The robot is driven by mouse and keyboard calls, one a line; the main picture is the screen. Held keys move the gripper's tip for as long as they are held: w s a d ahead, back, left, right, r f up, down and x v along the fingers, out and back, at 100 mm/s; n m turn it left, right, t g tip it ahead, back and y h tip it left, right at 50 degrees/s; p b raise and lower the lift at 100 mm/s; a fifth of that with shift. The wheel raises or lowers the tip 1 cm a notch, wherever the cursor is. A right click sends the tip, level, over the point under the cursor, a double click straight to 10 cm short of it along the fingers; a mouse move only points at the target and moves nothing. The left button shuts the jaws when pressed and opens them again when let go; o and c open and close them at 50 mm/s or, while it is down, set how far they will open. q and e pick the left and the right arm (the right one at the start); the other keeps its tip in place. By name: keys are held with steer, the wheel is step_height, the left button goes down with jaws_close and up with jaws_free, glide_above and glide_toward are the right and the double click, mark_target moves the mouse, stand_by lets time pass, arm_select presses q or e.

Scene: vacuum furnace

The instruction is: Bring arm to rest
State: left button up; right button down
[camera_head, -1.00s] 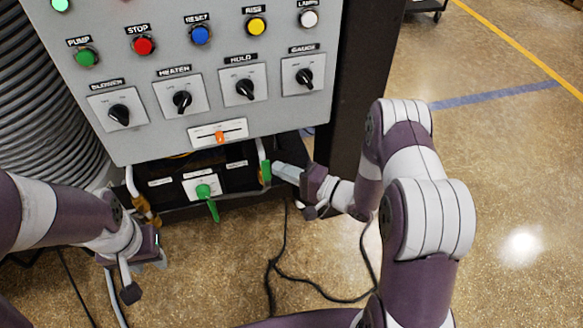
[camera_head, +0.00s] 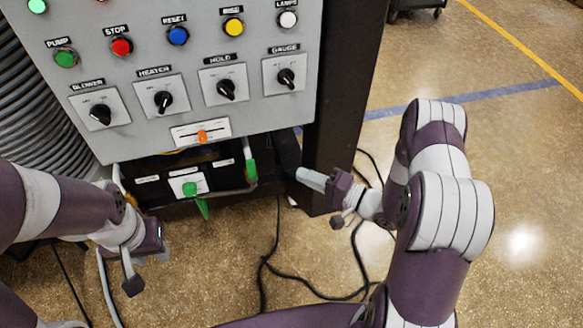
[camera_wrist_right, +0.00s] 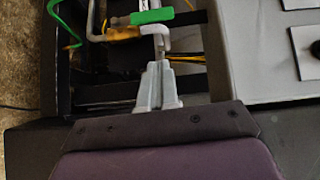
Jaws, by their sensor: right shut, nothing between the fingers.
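My right gripper (camera_head: 305,177) is at the lower right of the control panel, its pale fingers together and empty. In the right wrist view, the closed fingers (camera_wrist_right: 160,84) point towards a pipe with a green-handled valve (camera_wrist_right: 152,16). In the head view, this green handle (camera_head: 250,168) hangs under the panel's right end, with a gap between it and my fingers. My left gripper (camera_head: 160,257) is low at the left, below the panel's left corner. Its fingers are mostly hidden behind the hand.
The grey panel (camera_head: 150,105) carries buttons, black knobs and an orange slider (camera_head: 202,137). A second green handle (camera_head: 190,189) sits on the unit below it. A dark post (camera_head: 340,100) stands behind my right gripper. Black cables (camera_head: 275,240) lie on the floor. Floor at right is open.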

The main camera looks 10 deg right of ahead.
steer(key=s+d+f+n+g+h, duration=0.3)
steer(key=d+f+h, duration=0.35)
steer(key=f, duration=0.25)
steer(key=s+d+r+n+g+h+p, duration=0.3)
steer(key=s+d+r+g+h+p, duration=0.2)
steer(key=s+d+r+g+h, duration=0.15)
steer(key=s+a+r+n+p, duration=0.1)
steer(key=a+r+p, duration=0.1)
steer(key=r, duration=0.5)
steer(key=s+a+r+g+p, duration=0.1)
steer(key=s+a+r+p, duration=0.1)
steer(key=a+r, duration=0.3)
steer(key=s+a+r+n+p, duration=0.1)
steer(key=s+a+r+p, duration=0.1)
steer(key=r, duration=0.7)
steer(key=shift+s+a+n, duration=0.15)
steer(key=shift+a+n, duration=0.15)
steer(key=shift+a, duration=0.6)
